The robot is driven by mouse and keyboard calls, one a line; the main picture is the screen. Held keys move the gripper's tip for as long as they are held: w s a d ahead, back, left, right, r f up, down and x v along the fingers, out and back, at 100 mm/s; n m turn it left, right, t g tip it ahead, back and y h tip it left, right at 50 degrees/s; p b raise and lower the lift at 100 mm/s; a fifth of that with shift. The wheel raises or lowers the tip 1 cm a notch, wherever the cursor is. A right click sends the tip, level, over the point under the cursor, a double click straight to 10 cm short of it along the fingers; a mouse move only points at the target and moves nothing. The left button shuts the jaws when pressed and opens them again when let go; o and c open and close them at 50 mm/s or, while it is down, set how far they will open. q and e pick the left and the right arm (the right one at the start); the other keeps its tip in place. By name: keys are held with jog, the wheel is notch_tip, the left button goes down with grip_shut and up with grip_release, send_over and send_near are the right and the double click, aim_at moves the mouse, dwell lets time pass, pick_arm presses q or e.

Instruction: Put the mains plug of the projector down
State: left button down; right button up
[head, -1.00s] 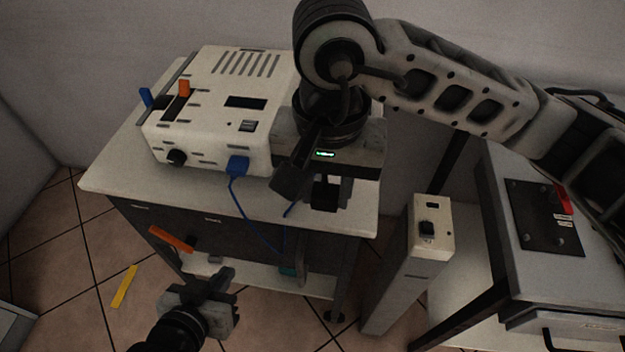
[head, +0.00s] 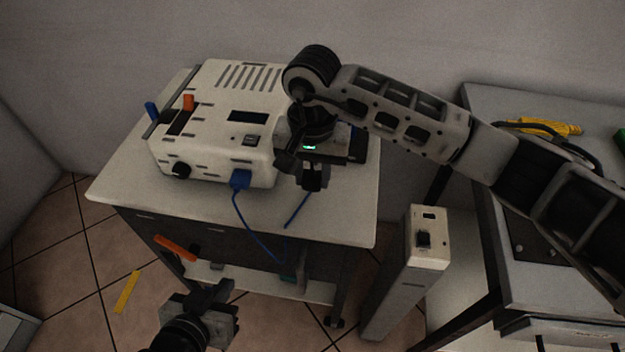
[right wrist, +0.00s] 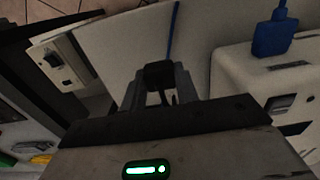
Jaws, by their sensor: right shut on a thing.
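The projector (head: 215,125) is a white box on the trolley top (head: 345,215). A blue connector (head: 241,179) sits in its front, and a blue cable (head: 240,215) hangs from it over the trolley edge. The cable rises again to my right gripper (head: 316,180), beside the projector's right side. In the right wrist view, the right gripper (right wrist: 158,92) is shut on a dark block, the mains plug (right wrist: 157,74), with blue cable beyond it. I cannot tell whether the plug touches the trolley top. My left gripper (head: 212,296) is low in front of the trolley, apart from everything; its jaw opening is unclear.
A white post with a socket-like top (head: 428,240) stands right of the trolley. A grey bench (head: 560,280) is further right, with a yellow object (head: 545,127) on it. Orange (head: 175,248) and yellow (head: 126,291) strips show at lower left. The trolley's front right is clear.

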aim_at(312, 184)
jog(key=f, duration=0.2)
jog(key=f+p, duration=0.1)
jog(key=shift+w+f, duration=0.1)
jog(key=shift+w, duration=0.15)
jog(key=shift+f, duration=0.3)
jog(key=shift+f+b, duration=0.2)
jog(key=shift+b, duration=0.1)
jog(key=o, duration=1.1)
jog(key=shift+r, duration=0.1)
jog(key=shift+r+p, duration=0.2)
jog(key=shift+p, duration=0.15)
notch_tip(312, 184, up, 12)
jog(key=shift+f+b, duration=0.1)
jog(key=shift+b, duration=0.8)
